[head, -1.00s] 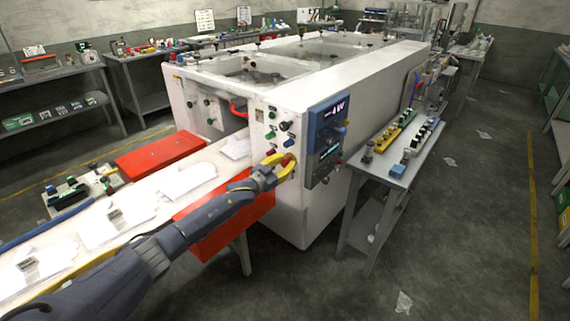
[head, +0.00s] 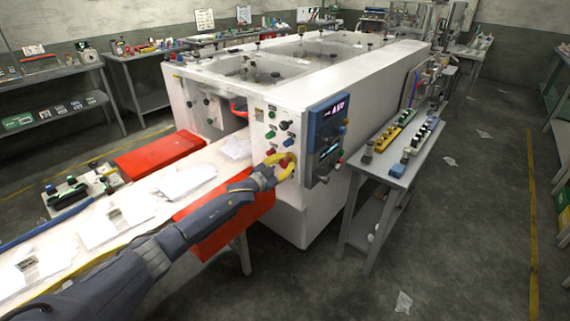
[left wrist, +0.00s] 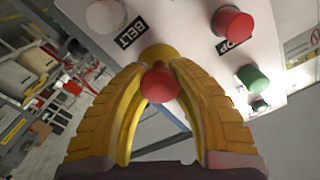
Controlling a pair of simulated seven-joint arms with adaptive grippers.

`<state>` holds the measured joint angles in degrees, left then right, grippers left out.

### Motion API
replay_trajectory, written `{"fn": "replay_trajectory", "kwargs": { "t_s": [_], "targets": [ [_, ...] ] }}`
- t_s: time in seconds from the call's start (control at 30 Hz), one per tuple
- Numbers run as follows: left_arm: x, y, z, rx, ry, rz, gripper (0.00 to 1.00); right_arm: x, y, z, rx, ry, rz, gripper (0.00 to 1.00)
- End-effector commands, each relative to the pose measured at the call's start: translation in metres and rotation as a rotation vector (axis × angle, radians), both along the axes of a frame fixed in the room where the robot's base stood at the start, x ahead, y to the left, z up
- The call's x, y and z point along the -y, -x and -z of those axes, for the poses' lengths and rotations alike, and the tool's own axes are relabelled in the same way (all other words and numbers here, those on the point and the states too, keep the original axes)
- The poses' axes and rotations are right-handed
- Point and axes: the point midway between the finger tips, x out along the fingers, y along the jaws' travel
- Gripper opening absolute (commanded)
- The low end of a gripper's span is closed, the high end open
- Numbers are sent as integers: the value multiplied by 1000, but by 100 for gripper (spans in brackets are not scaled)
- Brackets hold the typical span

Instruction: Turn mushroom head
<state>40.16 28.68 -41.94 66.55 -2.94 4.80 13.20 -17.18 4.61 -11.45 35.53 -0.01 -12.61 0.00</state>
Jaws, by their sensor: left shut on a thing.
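The red mushroom head (head: 286,164) sits low on the white front panel of the machine, left of the blue display unit. It also shows in the left wrist view (left wrist: 160,86), in front of a yellow base and between the fingers. My left gripper (head: 279,165), with yellow fingers, is shut on the mushroom head, one finger on each side, and it also shows in the left wrist view (left wrist: 160,80). The finger contact is partly hidden in the head view. My right gripper is not in view.
Close by on the panel are another red button (left wrist: 232,23), a green button (left wrist: 252,78) and a white button (left wrist: 105,16). The blue display unit (head: 325,140) juts out to the right. The conveyor (head: 190,180) and its red side guards lie below my left arm.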

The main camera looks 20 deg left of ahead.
Motion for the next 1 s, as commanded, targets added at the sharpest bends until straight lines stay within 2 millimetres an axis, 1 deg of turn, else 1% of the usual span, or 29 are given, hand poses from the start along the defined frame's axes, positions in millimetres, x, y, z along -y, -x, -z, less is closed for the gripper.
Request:
{"fn": "replay_trajectory", "kwargs": {
  "t_s": [0.03, 0.07, 0.1, 0.37, 0.6, 0.73, 0.87, 1.0],
  "targets": [
    [2, 0, -4, 6, 5, 5, 0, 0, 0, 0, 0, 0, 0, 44],
    [2, 0, -4, 6, 5, 5, 0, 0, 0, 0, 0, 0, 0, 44],
    [2, 0, -4, 6, 5, 5, 27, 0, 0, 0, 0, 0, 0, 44],
    [1, 0, -2, 3, 4, 3, 57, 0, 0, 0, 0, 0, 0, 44],
    [1, 0, -1, 2, 2, 2, 58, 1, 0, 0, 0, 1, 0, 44],
    [-2, 4, -1, 1, 3, 1, 58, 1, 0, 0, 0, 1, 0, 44],
    [-7, 16, 0, 0, 2, 2, 58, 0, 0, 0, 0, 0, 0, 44],
    [-16, 37, 1, 0, 1, 1, 58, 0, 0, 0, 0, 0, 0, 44]
  ]
}}
